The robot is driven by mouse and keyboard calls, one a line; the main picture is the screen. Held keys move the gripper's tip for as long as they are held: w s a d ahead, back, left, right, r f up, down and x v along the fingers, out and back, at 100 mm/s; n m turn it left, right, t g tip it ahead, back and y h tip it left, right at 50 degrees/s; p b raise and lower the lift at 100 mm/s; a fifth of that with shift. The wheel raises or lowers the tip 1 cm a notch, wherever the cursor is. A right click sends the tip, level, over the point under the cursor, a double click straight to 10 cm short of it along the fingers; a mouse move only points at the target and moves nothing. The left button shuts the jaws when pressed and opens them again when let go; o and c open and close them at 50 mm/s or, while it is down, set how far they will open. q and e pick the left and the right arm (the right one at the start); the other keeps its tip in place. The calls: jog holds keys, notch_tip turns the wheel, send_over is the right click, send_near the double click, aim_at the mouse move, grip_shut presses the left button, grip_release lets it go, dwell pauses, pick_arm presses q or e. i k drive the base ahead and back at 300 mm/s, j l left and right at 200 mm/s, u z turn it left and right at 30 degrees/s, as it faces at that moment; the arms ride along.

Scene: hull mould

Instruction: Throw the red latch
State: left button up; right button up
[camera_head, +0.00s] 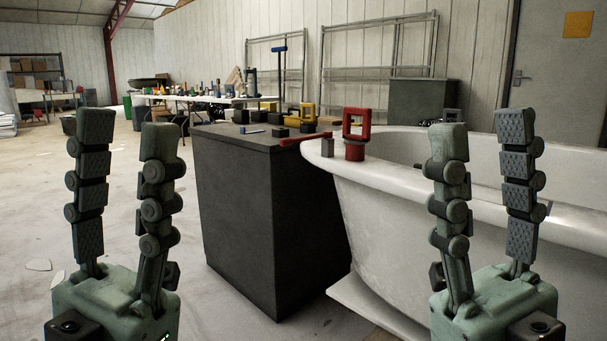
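The red latch (355,149) sits on the rim of the white hull mould (405,184), right of the picture's centre. It has an upright red loop and a red base. A red bar (305,138) reaches left from the rim towards the dark block; I cannot tell whether it is part of the latch. My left gripper (128,130) points up at the left, fingers apart and empty. My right gripper (482,130) points up in front of the mould, fingers apart and empty. Both are apart from the latch and much nearer to the camera.
A dark block-like bench (262,210) stands left of the mould, with yellow (307,113) and blue-topped tools and small dark blocks on it. A small grey block (327,147) is beside the latch. A cluttered white table (205,100) is behind. Floor at the left is mostly clear.

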aim_at(287, 142)
jog(key=i+j+z, duration=0.3)
jog(key=j+z, duration=0.25)
jog(key=i+j+z, duration=0.3)
jog(key=j, duration=0.15)
jog(key=k+l, duration=0.05)
jog(key=k, duration=0.1)
